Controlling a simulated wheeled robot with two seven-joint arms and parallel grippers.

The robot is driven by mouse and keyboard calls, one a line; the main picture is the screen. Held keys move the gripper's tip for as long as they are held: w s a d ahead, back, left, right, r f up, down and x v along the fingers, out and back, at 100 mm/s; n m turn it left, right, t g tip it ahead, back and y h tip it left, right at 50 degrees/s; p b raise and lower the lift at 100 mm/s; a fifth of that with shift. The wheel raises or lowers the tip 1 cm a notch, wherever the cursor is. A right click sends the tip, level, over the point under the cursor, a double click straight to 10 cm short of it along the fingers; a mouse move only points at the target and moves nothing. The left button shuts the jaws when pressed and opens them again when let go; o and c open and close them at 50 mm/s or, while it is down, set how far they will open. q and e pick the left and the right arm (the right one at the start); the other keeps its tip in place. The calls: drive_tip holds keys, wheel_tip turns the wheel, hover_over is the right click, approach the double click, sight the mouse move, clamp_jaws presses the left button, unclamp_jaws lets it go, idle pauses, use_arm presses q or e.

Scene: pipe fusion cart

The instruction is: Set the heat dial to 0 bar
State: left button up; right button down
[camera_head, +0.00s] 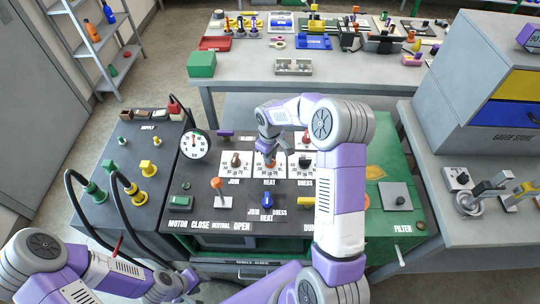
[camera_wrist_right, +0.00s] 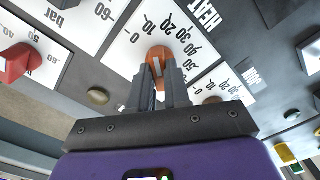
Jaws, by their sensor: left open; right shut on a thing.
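The heat dial's white card (camera_head: 260,171) stands above the HEAT label in the middle of the dark panel. Its orange knob (camera_wrist_right: 158,54) shows in the right wrist view, with a pale mark on its near side between my fingers. The 0 is printed left of the knob, and the rising numbers curve over it. I cannot tell which number the knob points to. My right gripper (camera_wrist_right: 165,80) is shut on the knob; in the head view the right gripper (camera_head: 270,160) partly hides it. My left gripper (camera_head: 188,281) is open and empty at the lower left, off the panel.
The join dial (camera_head: 236,161) and dress dial (camera_head: 304,162) stand close on either side. A red knob (camera_wrist_right: 15,62) is near in the right wrist view. A round gauge (camera_head: 194,145), an orange-topped lever (camera_head: 217,184) and a blue knob (camera_head: 267,201) share the panel.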

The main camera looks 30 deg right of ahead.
drive_tip(key=shift+n, duration=0.3)
drive_tip(key=n+p, duration=0.1)
drive_tip(key=n, duration=0.2)
drive_tip(key=shift+r+p, duration=0.1)
drive_tip(key=shift+p, duration=0.3)
drive_tip(key=shift+n+p, duration=0.55)
drive_tip(key=shift+n, duration=1.45)
drive_tip(key=c, duration=1.1)
unclamp_jaws()
wheel_tip(320, 180, up, 8)
drive_tip(key=shift+f+p, duration=0.25)
drive_tip(key=shift+p, duration=0.4)
